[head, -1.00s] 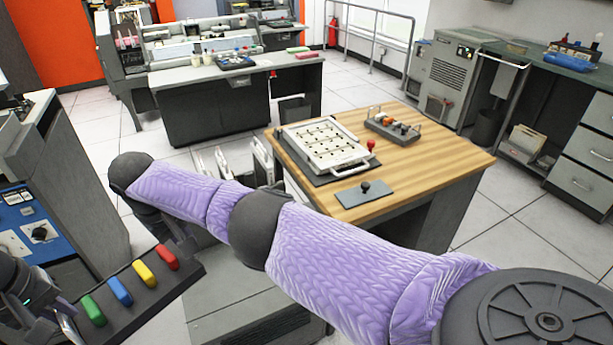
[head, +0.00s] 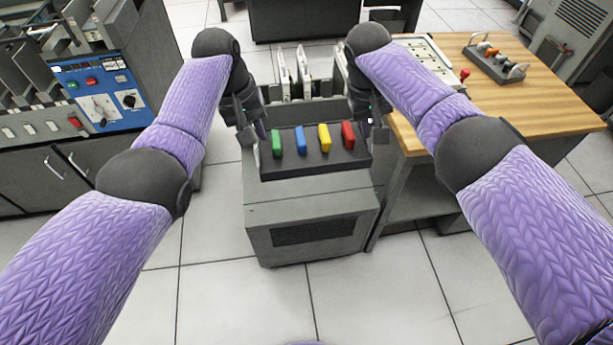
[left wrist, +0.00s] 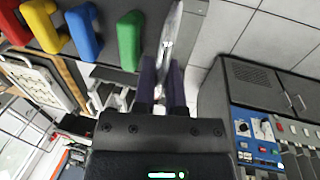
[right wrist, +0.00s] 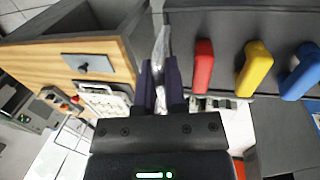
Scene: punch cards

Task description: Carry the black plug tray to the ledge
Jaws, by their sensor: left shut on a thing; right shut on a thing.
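The black plug tray (head: 315,167) is level in the middle of the head view, with green (head: 277,143), blue (head: 301,140), yellow (head: 325,138) and red (head: 348,135) plugs in a row. My left gripper (head: 252,137) is shut on its left end, beside the green plug. My right gripper (head: 373,132) is shut on its right end, beside the red plug. Both wrist views show the fingers (left wrist: 165,85) (right wrist: 165,80) closed on a thin metallic handle. The tray appears over a grey cabinet (head: 310,215); I cannot tell whether it touches it.
Upright cards or panels (head: 303,72) stand just behind the tray. A wooden-topped table (head: 480,105) is close on the right, with a white punched board (head: 425,58) and a small rack (head: 494,60). A blue control panel (head: 100,92) is on the left. The floor in front is clear.

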